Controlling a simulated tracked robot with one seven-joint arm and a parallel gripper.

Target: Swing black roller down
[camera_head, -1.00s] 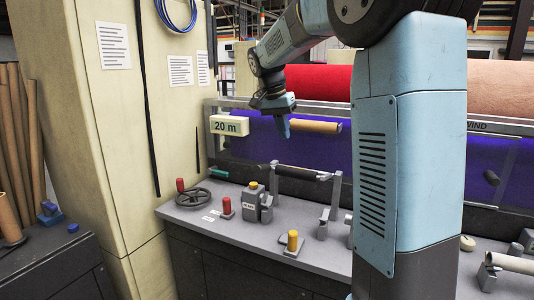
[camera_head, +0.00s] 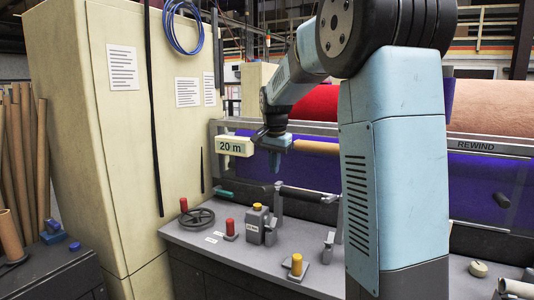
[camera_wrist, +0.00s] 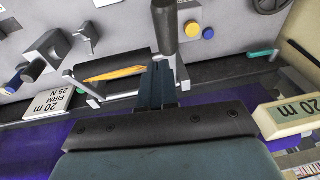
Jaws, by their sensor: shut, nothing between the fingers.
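The black roller (camera_head: 310,194) lies crosswise between two grey arms above the grey bench, in front of the purple felt. Its left arm (camera_head: 279,204) stands upright in the head view; the right one is partly hidden by my own column. My gripper (camera_head: 277,168) points down with its fingers shut and empty, above and slightly left of the roller's left end. It looks apart from the roller, though depth is hard to judge.
The 20 m sign (camera_head: 235,146) is close to the left of my gripper. A tan roll (camera_head: 318,147) is behind.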

